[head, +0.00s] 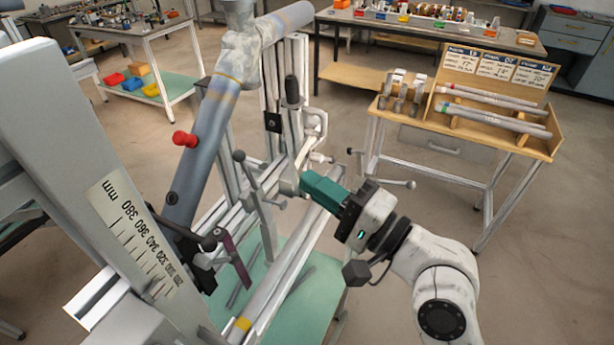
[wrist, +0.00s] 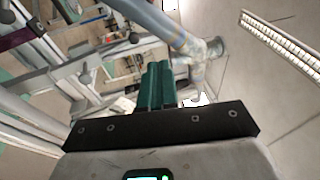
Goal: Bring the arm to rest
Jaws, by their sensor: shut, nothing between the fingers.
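My gripper (head: 308,181) has teal fingers and shows in the middle of the head view, with my white arm reaching in from the lower right. Its fingers are shut together with nothing between them. In the wrist view the closed teal fingers (wrist: 158,72) stand above the dark gripper body. The fingertips are close to the frame jig (head: 240,196), beside its pale clamp parts. I cannot tell whether they touch it.
A grey-blue tube (head: 213,125) with a red knob slants across the jig. A ruled column (head: 95,160) stands at left. A wooden tube rack (head: 490,103) sits on a bench at right. A workbench (head: 425,30) stands behind. Floor is clear between jig and right bench.

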